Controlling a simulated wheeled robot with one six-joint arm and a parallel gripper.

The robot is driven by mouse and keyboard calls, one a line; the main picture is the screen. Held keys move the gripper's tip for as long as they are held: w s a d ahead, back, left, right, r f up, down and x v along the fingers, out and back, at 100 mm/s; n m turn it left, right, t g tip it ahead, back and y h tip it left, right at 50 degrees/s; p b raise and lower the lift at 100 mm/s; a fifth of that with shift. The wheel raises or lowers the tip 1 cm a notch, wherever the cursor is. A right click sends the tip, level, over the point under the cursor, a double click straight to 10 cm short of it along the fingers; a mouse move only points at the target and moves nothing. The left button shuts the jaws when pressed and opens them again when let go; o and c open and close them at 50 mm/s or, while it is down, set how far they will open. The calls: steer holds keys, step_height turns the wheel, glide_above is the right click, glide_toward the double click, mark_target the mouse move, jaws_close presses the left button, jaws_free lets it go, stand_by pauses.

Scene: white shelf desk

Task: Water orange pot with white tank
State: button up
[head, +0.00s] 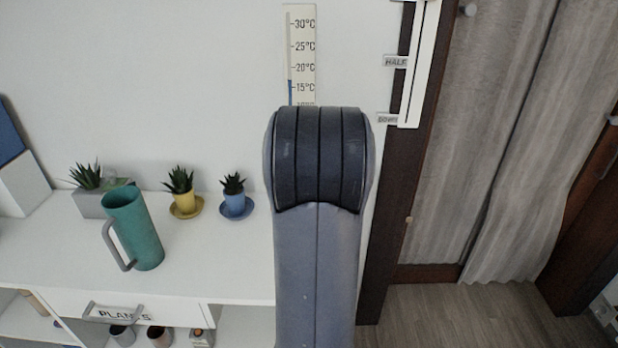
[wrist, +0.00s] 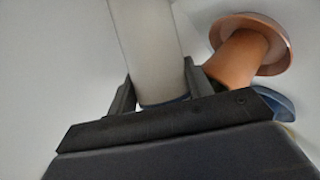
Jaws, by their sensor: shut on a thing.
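In the wrist view, my gripper (wrist: 160,88) is shut on a pale, smooth, rounded piece that fits the white tank (wrist: 150,45). Only part of the tank shows, running up out of the frame from between the fingers. The orange pot (wrist: 238,62) is to the right of the gripper, with its orange saucer (wrist: 270,30) at its far end. It looks close to the right finger; I cannot tell whether they touch. Its plant is not visible. In the head view, my arm hides the gripper, the tank and the orange pot.
A teal tank (head: 135,232) with a grey handle stands on the white desk (head: 225,270). Behind it are a grey planter (head: 88,204), a yellow pot (head: 185,201) and a blue pot (head: 235,203). A blue saucer edge (wrist: 275,103) shows beside the orange pot.

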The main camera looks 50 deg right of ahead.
steer(key=shift+f+n+h+b, duration=0.1)
steer(key=shift+n+h+b, duration=0.25)
steer(key=shift+b, duration=1.5)
stand_by(0.4)
steer(key=shift+a+n+g+h+b, duration=0.1)
steer(key=shift+n+g+h+b, duration=0.55)
steer(key=shift+b, duration=3.45)
stand_by(1.6)
